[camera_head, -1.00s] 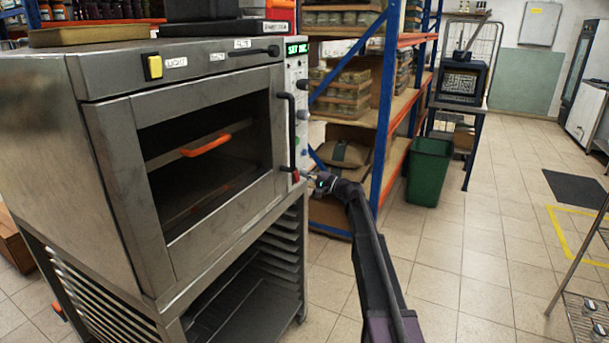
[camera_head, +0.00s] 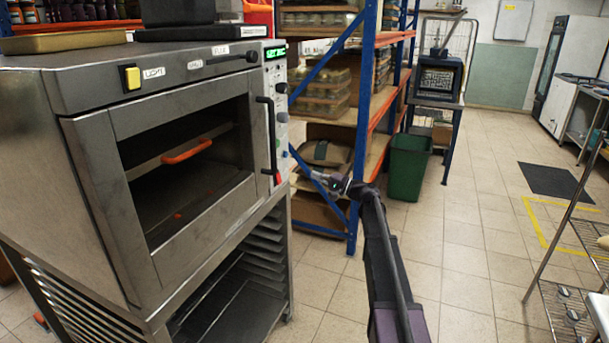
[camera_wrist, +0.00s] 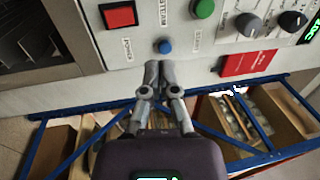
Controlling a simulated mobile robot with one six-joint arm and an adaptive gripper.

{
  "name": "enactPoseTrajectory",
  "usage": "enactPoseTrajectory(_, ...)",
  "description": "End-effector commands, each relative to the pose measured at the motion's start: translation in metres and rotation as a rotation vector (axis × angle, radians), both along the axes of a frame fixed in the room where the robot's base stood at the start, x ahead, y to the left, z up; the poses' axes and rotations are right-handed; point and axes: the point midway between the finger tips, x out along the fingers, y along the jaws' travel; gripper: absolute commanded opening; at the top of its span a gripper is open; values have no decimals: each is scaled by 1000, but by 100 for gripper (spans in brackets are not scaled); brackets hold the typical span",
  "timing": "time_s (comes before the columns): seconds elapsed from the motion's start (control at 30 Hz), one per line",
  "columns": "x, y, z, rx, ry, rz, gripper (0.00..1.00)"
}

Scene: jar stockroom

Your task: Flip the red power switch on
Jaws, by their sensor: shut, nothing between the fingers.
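The red power switch (camera_wrist: 118,14) is a square red rocker in a dark frame on the pale oven panel (camera_wrist: 85,15). In the head view, a small red patch (camera_head: 278,178) low on that panel appears to be the switch. Its on or off position cannot be told. My gripper (camera_wrist: 153,70) is shut and empty. In the wrist view its fingertips lie below and right of the switch, near a blue button (camera_wrist: 165,46). In the head view my gripper (camera_head: 314,176) is right of the panel, with a visible gap between them.
A green button (camera_wrist: 203,8), dark knobs (camera_wrist: 248,24) and a red card (camera_wrist: 248,63) are on the panel. The oven's dark door handle (camera_head: 265,135) stands left of it. Blue-orange shelving (camera_head: 357,130) is behind my gripper; a green bin (camera_head: 408,168) stands farther right.

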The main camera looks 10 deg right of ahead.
Motion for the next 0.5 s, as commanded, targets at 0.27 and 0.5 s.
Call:
enactPoseTrajectory(0.27,-12,-16,4,0,0,2,0)
enactPoseTrajectory(0.5,-13,-17,4,0,0,2,0)
